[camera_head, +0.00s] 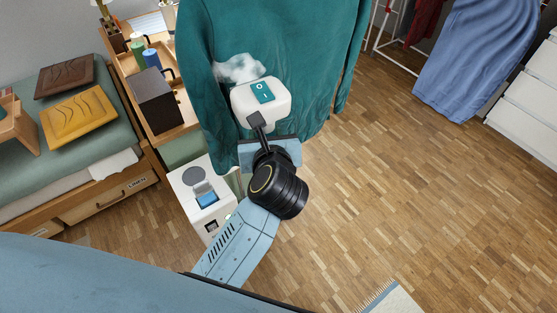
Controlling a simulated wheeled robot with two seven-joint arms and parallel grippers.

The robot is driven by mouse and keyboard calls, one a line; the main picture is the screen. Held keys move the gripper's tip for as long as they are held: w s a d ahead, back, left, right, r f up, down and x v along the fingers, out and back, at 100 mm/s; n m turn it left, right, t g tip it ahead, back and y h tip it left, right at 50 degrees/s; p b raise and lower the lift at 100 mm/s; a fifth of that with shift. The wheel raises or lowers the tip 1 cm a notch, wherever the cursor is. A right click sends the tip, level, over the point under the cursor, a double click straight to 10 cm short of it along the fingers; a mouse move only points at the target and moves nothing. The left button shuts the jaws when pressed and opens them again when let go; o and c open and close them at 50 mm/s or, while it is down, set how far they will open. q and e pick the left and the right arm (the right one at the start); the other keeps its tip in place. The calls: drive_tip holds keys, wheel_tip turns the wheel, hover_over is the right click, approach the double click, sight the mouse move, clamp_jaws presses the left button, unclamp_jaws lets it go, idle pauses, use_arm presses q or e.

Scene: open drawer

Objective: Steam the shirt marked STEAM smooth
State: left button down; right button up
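A teal shirt (290,40) hangs upright at the top centre, its upper part cut off by the picture edge. Creases show in its lower part. No STEAM marking is visible. A white steamer head (260,103) with a teal switch plate is in front of the shirt, and white steam (240,68) puffs at its far side. Whether the head touches the cloth I cannot tell. My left gripper (258,128) holds the steamer head by its dark handle; its fingertips are mostly hidden. My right gripper is out of view.
A white box-shaped unit (202,203) stands on the floor beside my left forearm. A wooden shelf (118,60) with bottles and a dark box (154,100) is left of the shirt. A bench (82,133) stands far left, white drawers (530,100) far right. The floor (400,180) between is clear.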

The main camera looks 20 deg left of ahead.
use_arm(q)
drive_tip(key=d+f+p, duration=0.1)
drive_tip(key=f, duration=0.1)
drive_tip(key=f+m+h+p, duration=0.1)
drive_tip(key=f+p, duration=0.1)
drive_tip(key=f, duration=0.1)
drive_tip(key=d+f+m+h+p, duration=0.1)
drive_tip(key=f+p, duration=0.1)
drive_tip(key=f, duration=0.1)
drive_tip(key=shift+w+d+f+t, duration=0.1)
drive_tip(key=shift+w+d+t, duration=0.1)
drive_tip(key=shift+d+t, duration=0.1)
drive_tip(key=shift+w+a, duration=0.3)
drive_tip(key=shift+a, duration=0.1)
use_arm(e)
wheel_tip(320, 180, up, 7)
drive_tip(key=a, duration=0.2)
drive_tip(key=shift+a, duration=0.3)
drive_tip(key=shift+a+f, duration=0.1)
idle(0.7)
